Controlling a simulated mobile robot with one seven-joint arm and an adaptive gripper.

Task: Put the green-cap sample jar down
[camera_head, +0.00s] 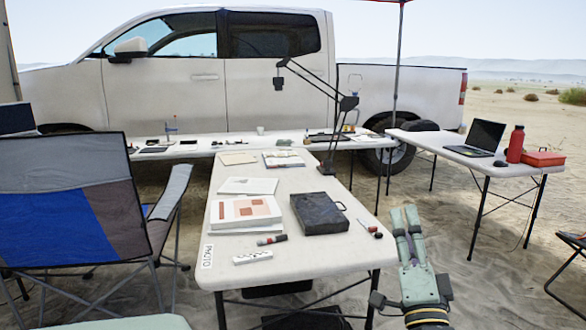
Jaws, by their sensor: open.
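I cannot make out a green-cap sample jar in the head view. My gripper (405,212) is at the lower right, just off the right edge of the long white table (300,262). Its two pale green fingers point up and away, slightly apart, and I see nothing between them. A dark case with a handle (319,214) lies on the table to the left of my gripper. A small red-tipped tool (371,229) lies between the case and my gripper.
A desk lamp (328,167) stands behind the case. A side table (448,147) bears a laptop (479,138) and red bottle (516,144).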

